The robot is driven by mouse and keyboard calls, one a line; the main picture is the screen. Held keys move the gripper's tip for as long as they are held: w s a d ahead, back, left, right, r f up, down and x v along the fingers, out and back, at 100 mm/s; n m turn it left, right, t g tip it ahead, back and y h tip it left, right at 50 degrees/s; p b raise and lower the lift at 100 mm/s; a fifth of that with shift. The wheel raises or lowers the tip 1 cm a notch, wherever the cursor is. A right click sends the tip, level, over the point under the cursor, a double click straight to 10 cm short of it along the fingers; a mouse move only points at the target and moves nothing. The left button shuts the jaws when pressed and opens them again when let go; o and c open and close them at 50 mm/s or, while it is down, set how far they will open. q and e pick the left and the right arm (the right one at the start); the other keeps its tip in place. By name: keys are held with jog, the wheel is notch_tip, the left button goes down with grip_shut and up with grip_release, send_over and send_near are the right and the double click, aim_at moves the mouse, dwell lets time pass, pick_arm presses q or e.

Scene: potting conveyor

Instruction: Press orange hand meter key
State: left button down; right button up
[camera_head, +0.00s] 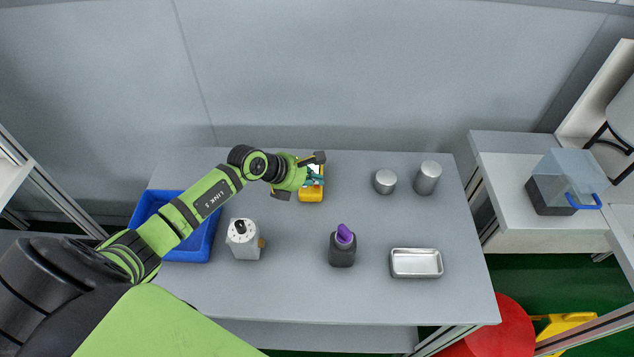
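The orange hand meter (311,193) lies on the grey table (290,290), toward its back and left of the middle. Its body is yellow-orange, and a small light patch shows near its upper part. My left gripper (313,177) reaches in from the left and is over the upper part of the meter. It covers part of the meter's face, so I cannot see the key clearly. Whether the fingertips touch the meter, and whether they are open or shut, I cannot tell. My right gripper is not in view.
A blue bin (203,244) stands at the left, partly behind my arm. A white-grey device (244,241), a dark bottle with a purple top (342,250) and a metal tray (416,263) stand in front. Two metal cylinders (385,182) (427,178) stand at the back right.

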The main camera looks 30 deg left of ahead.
aim_at(315, 188)
pick_arm(q)
jog(key=shift+r, duration=0.25)
notch_tip(315, 188, up, 6)
jog(key=p, duration=0.5)
dwell(1.0)
